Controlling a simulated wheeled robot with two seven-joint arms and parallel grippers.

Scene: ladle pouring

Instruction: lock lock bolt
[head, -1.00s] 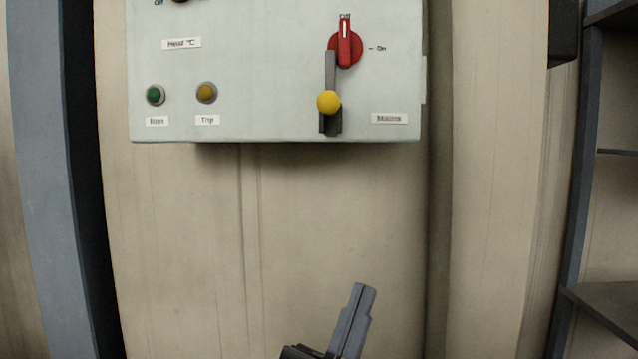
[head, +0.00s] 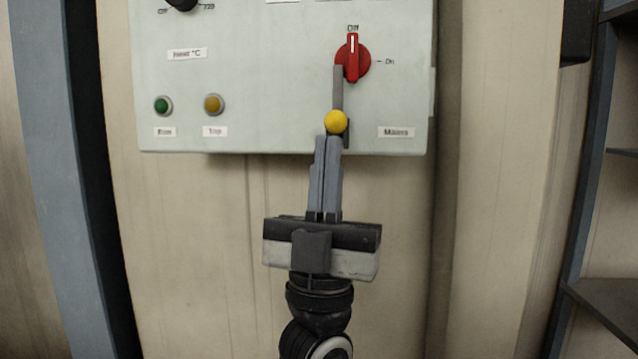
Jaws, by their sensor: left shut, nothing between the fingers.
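The lock bolt is a grey vertical bar (head: 338,88) with a yellow knob (head: 336,122), on the lower right of the pale panel box (head: 270,120). Its upper end reaches the red rotary switch (head: 352,58), whose white mark points up to "Off". My left gripper (head: 328,142) points up from below, shut and empty. Its fingertips are just under the yellow knob in the picture; I cannot tell whether they touch it. The fingers cover part of the dark lower end of the bolt's mount. My right gripper is not in view.
A green button (head: 163,105) and an amber button (head: 214,104) sit on the panel's left. A black knob (head: 182,3) is at the top. A grey shelf rack (head: 575,240) stands at the right. The wall below the panel is bare.

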